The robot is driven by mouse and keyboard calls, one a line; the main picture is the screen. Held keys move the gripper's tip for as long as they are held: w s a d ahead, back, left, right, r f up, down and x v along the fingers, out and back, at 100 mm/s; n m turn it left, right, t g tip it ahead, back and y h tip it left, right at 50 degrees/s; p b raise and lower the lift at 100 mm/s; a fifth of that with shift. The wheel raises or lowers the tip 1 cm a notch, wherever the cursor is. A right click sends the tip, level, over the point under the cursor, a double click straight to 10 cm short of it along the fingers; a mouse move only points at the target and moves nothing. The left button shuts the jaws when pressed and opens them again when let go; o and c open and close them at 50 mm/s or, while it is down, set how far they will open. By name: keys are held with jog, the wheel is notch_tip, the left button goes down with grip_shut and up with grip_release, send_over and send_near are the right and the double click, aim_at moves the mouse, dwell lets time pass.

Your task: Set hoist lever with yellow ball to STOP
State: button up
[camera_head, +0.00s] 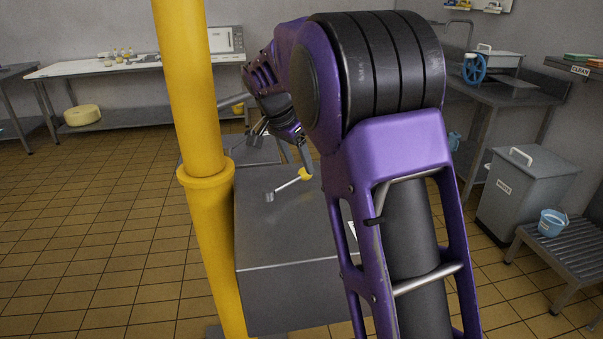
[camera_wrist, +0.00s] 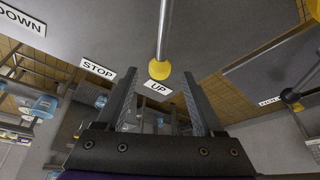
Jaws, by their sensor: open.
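The hoist lever is a metal rod with a yellow ball (camera_wrist: 159,70) at its end, seen in the wrist view. The ball lies beside the UP label (camera_wrist: 157,88). The STOP label (camera_wrist: 98,69) is to its left, and the DOWN label (camera_wrist: 21,19) is farther left. My gripper (camera_wrist: 158,76) is open, with one finger on each side of the ball and no clear contact. In the head view the yellow ball (camera_head: 305,174) sits over the grey box (camera_head: 285,215), the rod slanting up to the right. My arm hides part of the box.
A thick yellow post (camera_head: 190,110) stands just left of the box. A second lever with a dark ball (camera_wrist: 290,97) shows at the right in the wrist view. A waste bin (camera_head: 525,195) and a slatted bench (camera_head: 565,250) stand at the right. Tiled floor at the left is clear.

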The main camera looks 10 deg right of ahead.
aim_at(302, 171)
jog(key=shift+x, duration=1.9)
grip_shut()
